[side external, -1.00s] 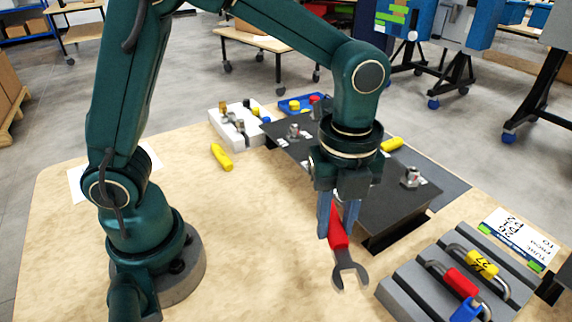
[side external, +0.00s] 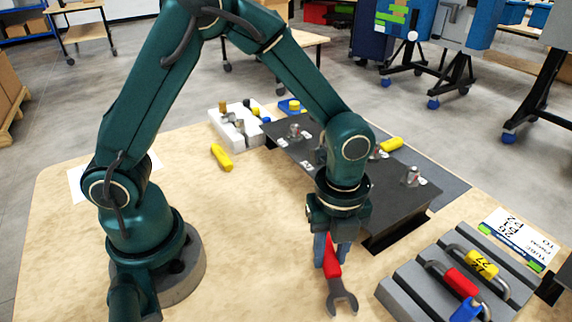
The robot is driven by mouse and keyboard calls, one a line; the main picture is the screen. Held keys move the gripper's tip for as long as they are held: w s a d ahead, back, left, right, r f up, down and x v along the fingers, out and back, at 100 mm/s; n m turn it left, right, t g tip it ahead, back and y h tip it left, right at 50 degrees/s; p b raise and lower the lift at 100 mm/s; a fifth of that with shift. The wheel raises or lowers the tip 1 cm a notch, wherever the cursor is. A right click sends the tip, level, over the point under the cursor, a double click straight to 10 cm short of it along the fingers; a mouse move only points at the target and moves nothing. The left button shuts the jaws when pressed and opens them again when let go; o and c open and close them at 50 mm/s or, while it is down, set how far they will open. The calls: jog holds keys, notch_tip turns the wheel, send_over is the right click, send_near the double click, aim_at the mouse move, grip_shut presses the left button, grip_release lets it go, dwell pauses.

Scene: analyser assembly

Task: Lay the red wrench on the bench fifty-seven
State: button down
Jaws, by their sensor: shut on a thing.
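The red wrench (side external: 332,268) has a red handle and a grey open-ended head that points toward the camera. My gripper (side external: 331,262) is shut on its red handle. The wrench is low over the bare bench top (side external: 235,235), left of the black raised plate. I cannot tell whether it touches the bench. The far end of the handle is hidden between the fingers.
A black raised plate (side external: 400,208) with small metal fittings stands right of my gripper. A grey slotted rack (side external: 412,285) with red, yellow and blue-handled pieces sits at front right. A yellow-handled item (side external: 221,157) and a white block (side external: 228,134) lie farther back.

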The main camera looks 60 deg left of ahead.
jog(key=shift+f, duration=0.45)
dwell(0.6)
jog(key=c, duration=0.5)
grip_release()
jog(key=shift+c, duration=0.2)
jog(key=shift+r, duration=2.6)
